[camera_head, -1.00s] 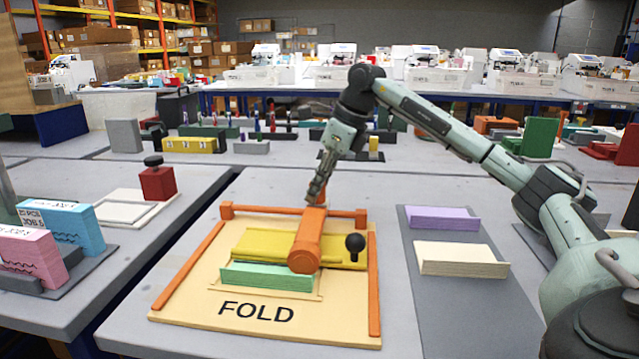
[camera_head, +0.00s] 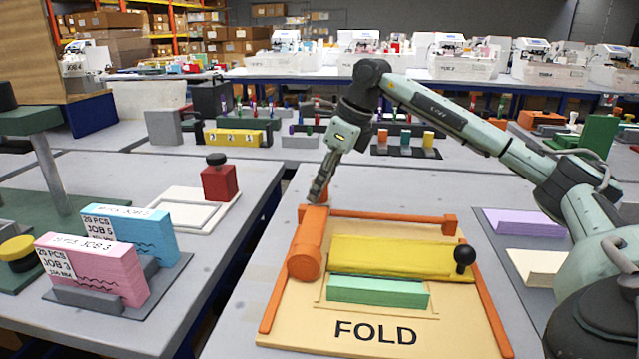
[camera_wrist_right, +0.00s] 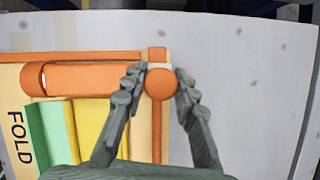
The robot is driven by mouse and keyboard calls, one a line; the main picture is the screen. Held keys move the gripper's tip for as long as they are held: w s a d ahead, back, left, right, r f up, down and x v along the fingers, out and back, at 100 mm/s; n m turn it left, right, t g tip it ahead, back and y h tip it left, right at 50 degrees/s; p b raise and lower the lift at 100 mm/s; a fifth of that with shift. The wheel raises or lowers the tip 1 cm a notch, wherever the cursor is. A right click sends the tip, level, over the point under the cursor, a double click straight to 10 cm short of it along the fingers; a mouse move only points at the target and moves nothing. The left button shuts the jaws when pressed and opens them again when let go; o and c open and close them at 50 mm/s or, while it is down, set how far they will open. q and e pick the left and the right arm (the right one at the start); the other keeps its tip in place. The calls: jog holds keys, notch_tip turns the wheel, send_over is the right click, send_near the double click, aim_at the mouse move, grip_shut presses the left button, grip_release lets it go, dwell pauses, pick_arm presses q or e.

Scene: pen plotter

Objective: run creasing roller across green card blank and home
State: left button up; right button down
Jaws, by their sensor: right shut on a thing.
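The orange creasing roller (camera_head: 305,245) lies along the left rail of the tan FOLD board (camera_head: 330,331), clear of the card. The green card blank (camera_head: 378,291) sits at the front of the board, before a yellow folding plate (camera_head: 400,256) with a black ball knob (camera_head: 464,255). My right gripper (camera_head: 317,197) is at the roller's far end. In the right wrist view, the fingers of my right gripper (camera_wrist_right: 160,80) are shut around the roller's round orange end knob (camera_wrist_right: 161,85); the roller (camera_wrist_right: 90,78) extends left from it. My left gripper is out of view.
An orange bar (camera_head: 385,219) and a right rail (camera_head: 485,305) edge the board. Lilac (camera_head: 527,223) and cream (camera_head: 540,266) card stacks stand to the right. Pink (camera_head: 92,268) and blue (camera_head: 130,235) job boxes stand on the left table, across a gap.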

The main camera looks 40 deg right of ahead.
jog(key=shift+w+a, duration=0.15)
jog(key=c, duration=1.2)
grip_release()
jog(key=shift+w+a, duration=0.1)
jog(key=shift+r, duration=0.2)
jog(key=v, duration=1.1)
jog(key=shift+s+r, duration=0.25)
jog(key=shift+r, duration=0.05)
jog(key=shift+f, duration=0.1)
